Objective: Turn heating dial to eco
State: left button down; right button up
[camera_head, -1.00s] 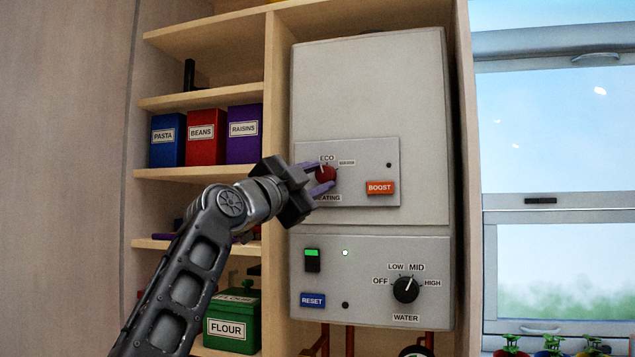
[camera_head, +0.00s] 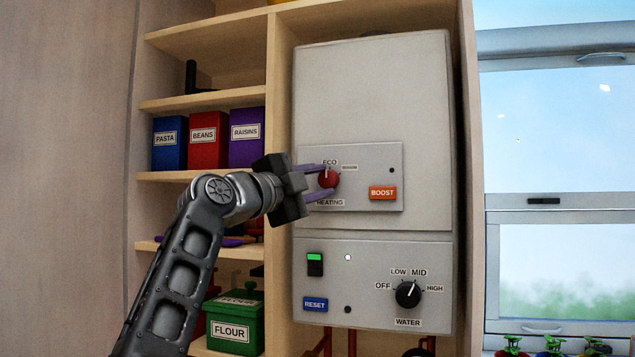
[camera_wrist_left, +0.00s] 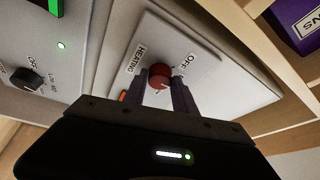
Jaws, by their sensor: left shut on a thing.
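The heating dial (camera_head: 328,180) is a round red knob on the boiler's upper control panel (camera_head: 375,160). The ECO label sits just above it and the HEATING label just below. Its light pointer mark is at the top, towards ECO. My left gripper (camera_head: 324,181) is shut on the dial, with one purple finger at its upper side and one at its lower side. In the left wrist view the dial (camera_wrist_left: 160,76) shows between the fingertips, with an OFF label beside it; its pointer is unclear there. The fingers hide part of the panel's left side. My right gripper is not in view.
An orange BOOST button (camera_head: 383,193) is right of the dial. The lower panel has a black water dial (camera_head: 407,294) and a blue RESET button (camera_head: 315,304). Shelves with tins (camera_head: 207,141) and a green flour box (camera_head: 235,322) stand close left of the boiler.

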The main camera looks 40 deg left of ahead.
pick_arm(q)
jog(key=c, duration=1)
grip_release()
jog(key=shift+s+f, duration=0.1)
jog(key=shift+s+f+b, duration=0.1)
jog(key=shift+s+b, duration=0.15)
jog(key=shift+b, duration=0.1)
jog(key=s+f+b, duration=0.1)
jog(key=s+b, duration=0.2)
jog(key=s, duration=0.4)
jog(key=shift+b, duration=0.4)
